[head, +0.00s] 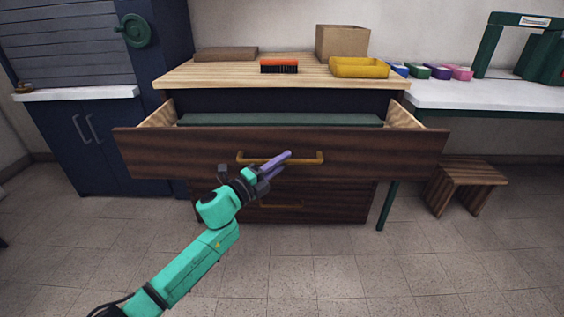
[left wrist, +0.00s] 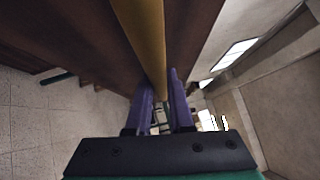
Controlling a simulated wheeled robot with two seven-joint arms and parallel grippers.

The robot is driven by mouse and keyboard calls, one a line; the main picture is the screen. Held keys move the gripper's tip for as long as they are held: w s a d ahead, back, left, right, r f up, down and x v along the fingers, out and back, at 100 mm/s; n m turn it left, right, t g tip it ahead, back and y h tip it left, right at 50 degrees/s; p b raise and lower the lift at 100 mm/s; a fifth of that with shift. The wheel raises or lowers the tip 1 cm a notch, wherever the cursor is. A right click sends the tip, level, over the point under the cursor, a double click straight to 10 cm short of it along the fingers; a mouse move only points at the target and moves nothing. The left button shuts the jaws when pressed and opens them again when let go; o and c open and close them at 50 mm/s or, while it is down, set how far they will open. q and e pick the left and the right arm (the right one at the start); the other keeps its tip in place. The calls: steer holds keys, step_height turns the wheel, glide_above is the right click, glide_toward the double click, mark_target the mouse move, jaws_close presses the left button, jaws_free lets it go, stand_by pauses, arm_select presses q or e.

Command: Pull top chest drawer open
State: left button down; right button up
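The wooden chest's top drawer (head: 190,155) stands well out from the chest, with its pale side walls and a dark green inside showing in the head view. Its yellow-brown bar handle (head: 309,158) runs across the middle of the front. My left gripper (head: 276,164) is at the handle's middle, with its purple fingers on either side of the bar. In the left wrist view the handle (left wrist: 146,35) runs down between the fingertips (left wrist: 160,90), which look closed on it. Part of the handle is hidden by the fingers. My right gripper is not in view.
The chest top (head: 220,74) holds a yellow tray (head: 360,68), a cardboard box (head: 342,42) and an orange-black item (head: 279,66). A lower drawer (head: 340,200) is shut. A small wooden stool (head: 465,178) stands at right. The floor in front is clear.

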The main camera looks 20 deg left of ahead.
arm_select(q)
steer(key=c, duration=0.8)
jaws_free()
steer(key=v, duration=1.4)
steer(key=shift+s+a, duration=0.2)
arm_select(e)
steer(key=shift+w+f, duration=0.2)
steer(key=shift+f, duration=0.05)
arm_select(q)
steer(key=shift+f, duration=0.1)
